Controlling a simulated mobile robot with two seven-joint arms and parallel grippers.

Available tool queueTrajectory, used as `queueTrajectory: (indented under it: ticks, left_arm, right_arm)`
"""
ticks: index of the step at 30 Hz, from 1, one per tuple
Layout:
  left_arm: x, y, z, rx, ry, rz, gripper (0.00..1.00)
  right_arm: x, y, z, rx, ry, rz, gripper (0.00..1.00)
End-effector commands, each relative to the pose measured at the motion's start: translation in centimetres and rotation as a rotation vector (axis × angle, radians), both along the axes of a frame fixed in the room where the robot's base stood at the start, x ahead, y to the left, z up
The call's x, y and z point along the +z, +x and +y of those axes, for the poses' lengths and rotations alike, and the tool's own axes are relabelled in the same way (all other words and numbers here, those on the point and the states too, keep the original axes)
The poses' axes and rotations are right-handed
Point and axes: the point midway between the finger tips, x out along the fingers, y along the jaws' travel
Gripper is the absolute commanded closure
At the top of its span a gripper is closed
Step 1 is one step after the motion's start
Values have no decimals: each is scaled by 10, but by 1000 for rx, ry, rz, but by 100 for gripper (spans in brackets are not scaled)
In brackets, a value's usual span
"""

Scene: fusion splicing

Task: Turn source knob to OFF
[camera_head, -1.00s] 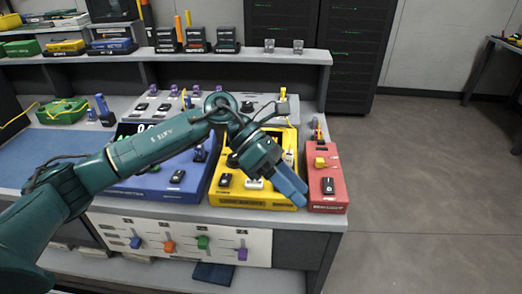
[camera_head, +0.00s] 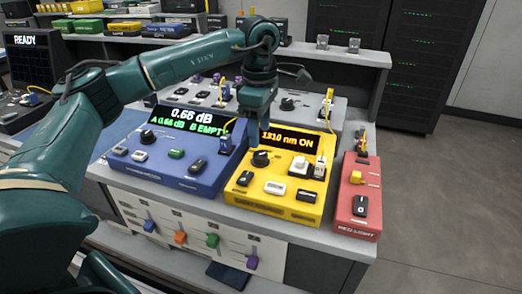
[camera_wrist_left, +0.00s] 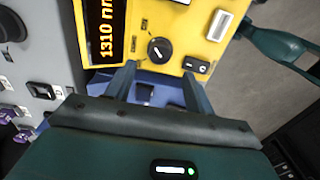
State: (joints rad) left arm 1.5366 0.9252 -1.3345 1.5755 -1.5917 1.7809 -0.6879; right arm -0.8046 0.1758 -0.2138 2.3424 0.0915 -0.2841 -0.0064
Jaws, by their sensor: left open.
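The yellow source box (camera_head: 270,206) stands on the bench, with a lit display (camera_head: 289,140) reading 1310 nm ON. Its round black knob (camera_head: 261,158) sits below the display's left end. The knob also shows in the left wrist view (camera_wrist_left: 160,50), with a white pointer mark. My left gripper (camera_head: 258,135) points down over the box, just behind the knob. In the left wrist view my left gripper (camera_wrist_left: 160,77) is open and empty, and the knob lies ahead, between the lines of the fingers. The fingers do not appear to touch it. My right gripper does not show.
A blue meter (camera_head: 185,178) stands close on the left and a red box (camera_head: 357,212) on the right. White and black buttons and a cable connector (camera_head: 320,168) share the yellow box's top. A grey unit (camera_head: 300,112) is behind. Floor is clear at right.

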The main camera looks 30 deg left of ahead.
Motion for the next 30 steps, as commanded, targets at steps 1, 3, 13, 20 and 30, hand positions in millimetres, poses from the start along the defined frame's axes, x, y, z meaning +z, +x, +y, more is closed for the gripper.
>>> queueTrajectory:
  ticks: [1,3,13,20,30]
  left_arm:
    - [-13,-1,1,0,2,5,46]
    - [-26,-1,0,0,1,3,46]
    - [-60,0,0,0,0,1,46]
    - [-61,0,0,0,-1,0,46]
    - [-61,0,0,0,-1,0,68]
  right_arm:
    - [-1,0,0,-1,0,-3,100]
    - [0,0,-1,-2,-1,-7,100]
    - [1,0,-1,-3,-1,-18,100]
    - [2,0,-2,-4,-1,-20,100]
    - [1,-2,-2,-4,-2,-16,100]
